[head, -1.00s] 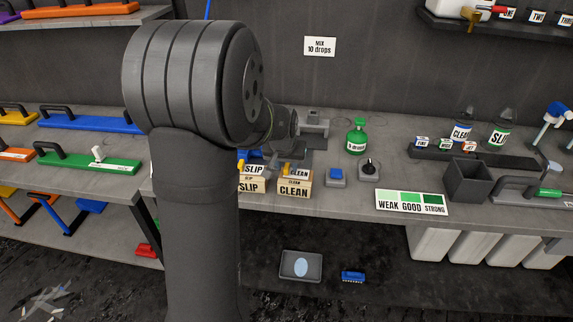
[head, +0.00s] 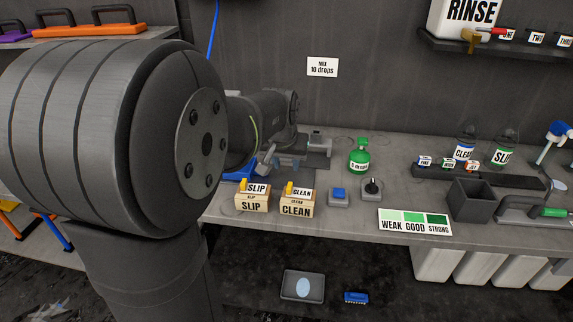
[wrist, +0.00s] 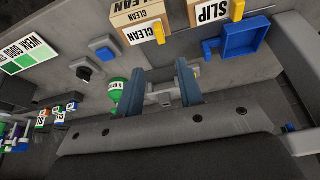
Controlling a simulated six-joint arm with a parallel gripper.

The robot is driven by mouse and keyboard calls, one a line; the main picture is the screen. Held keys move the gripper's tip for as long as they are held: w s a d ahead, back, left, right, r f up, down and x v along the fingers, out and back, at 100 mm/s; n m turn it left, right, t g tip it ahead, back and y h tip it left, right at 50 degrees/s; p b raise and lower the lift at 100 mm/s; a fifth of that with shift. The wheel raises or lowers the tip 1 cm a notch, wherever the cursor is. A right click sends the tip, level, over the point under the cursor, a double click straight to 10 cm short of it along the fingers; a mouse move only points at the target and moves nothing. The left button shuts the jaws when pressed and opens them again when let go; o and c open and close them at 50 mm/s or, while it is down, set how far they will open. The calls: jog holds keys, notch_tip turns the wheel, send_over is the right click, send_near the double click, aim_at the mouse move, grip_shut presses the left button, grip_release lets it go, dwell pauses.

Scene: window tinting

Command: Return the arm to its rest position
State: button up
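My arm (head: 110,130) fills the left of the head view, its large joint close to the camera. My gripper (wrist: 161,70) shows in the wrist view with two blue-grey fingers spread apart. No object is held between them. Beyond the gap is a grey fixture (wrist: 163,98) on the bench. In the head view the forearm reaches back over the bench, and the gripper is hard to make out beside the blue tray (head: 238,172).
SLIP (head: 252,204) and CLEAN (head: 297,208) boxes stand at the bench's front edge. A blue-button box (head: 339,196), black knob (head: 372,187) and green bottle (head: 359,156) stand right of them. A WEAK/GOOD/STRONG card (head: 414,222) lies farther right.

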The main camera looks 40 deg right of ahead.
aim_at(289, 186)
jog(key=x, duration=1.2)
jog(key=shift+s+f, duration=0.1)
jog(key=shift+f, duration=0.05)
jog(key=shift+r, duration=1.2)
